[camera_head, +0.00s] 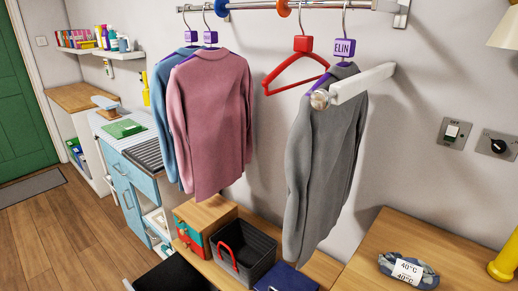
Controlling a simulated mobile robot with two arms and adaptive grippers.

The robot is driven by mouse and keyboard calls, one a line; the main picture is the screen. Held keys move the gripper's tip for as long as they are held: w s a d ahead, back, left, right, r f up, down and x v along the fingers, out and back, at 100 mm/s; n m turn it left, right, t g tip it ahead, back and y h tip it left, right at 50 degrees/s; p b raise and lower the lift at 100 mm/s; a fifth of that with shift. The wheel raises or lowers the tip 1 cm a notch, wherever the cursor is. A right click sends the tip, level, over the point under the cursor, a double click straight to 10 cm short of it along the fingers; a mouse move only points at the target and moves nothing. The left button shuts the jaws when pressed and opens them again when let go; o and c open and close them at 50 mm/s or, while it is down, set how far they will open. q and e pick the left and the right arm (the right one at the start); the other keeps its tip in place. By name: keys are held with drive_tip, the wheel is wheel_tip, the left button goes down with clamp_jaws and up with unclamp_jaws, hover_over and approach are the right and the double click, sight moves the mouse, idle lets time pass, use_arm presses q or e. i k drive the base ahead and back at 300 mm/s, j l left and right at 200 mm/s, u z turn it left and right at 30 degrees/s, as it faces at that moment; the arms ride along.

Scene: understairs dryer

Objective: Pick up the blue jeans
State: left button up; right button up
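A dark blue folded cloth (287,279) with a small white tag lies on the low wooden bench, cut off by the bottom edge of the head view. It may be the blue jeans, but too little shows to be sure. A crumpled blue-grey cloth (429,277) with white "40°C" labels lies on the wooden top at the lower right; I cannot tell what garment it is. Neither of my grippers is in view.
A dark grey basket (260,247) with a red handle stands left of the folded cloth, beside a wooden box (205,214). Grey (322,155) and pink (211,125) garments hang above. A white bar (362,83) juts out. A yellow post (506,262) stands right.

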sight(415, 272)
drive_tip(key=k+l, duration=0.2)
drive_tip(key=k, duration=0.3)
drive_tip(key=k+l, duration=0.2)
drive_tip(key=k, duration=0.3)
drive_tip(key=k+l, duration=0.2)
drive_tip(key=k, duration=0.3)
